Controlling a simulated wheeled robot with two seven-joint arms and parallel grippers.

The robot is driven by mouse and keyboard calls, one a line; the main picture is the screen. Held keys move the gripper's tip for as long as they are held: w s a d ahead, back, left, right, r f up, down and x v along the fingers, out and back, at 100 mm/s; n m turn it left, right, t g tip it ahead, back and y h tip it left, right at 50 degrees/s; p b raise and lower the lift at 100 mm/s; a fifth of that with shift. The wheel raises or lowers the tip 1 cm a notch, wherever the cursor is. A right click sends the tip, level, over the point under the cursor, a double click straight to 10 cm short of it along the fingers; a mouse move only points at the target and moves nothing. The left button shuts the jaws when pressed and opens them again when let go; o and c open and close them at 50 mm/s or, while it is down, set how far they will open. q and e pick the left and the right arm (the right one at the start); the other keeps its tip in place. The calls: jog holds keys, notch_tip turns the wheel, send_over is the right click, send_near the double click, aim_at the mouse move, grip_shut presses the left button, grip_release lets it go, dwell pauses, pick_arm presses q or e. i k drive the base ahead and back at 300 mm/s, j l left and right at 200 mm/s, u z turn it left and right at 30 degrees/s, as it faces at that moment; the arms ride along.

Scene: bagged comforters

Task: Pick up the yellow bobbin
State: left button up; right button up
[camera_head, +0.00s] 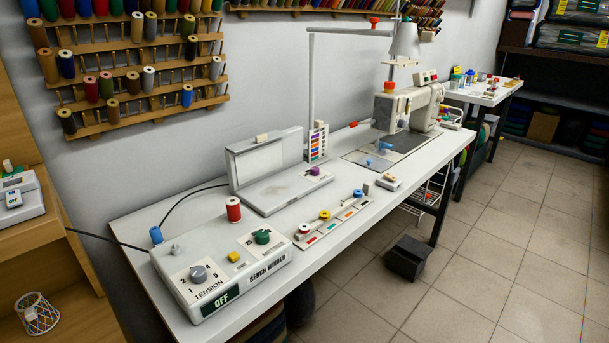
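The yellow bobbin (324,215) is small and sits on a narrow strip-like tray (315,237) with coloured marks, near the front edge of the white table. A red bobbin (304,228) is on its near left side, and a blue bobbin (358,193) is farther back to its right. Neither of my grippers shows in this view.
The white bench winder box (225,277) stands left of the tray, with a red thread spool (233,209) behind it. An open white case (265,165) lies behind the tray. A sewing machine (405,108) stands farther along the table. The tiled floor (475,240) at right is largely clear.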

aim_at(326, 216)
jog(key=z, duration=3.2)
jog(key=u, duration=3.05)
jog(key=i+l+u, duration=0.3)
jog(key=l+u, duration=0.25)
jog(key=i+l+u, duration=0.15)
jog(key=l+u, duration=0.45)
jog(key=l, duration=0.15)
jog(key=i+l+u, duration=0.1)
jog(key=l+u, duration=0.15)
jog(key=l, duration=0.15)
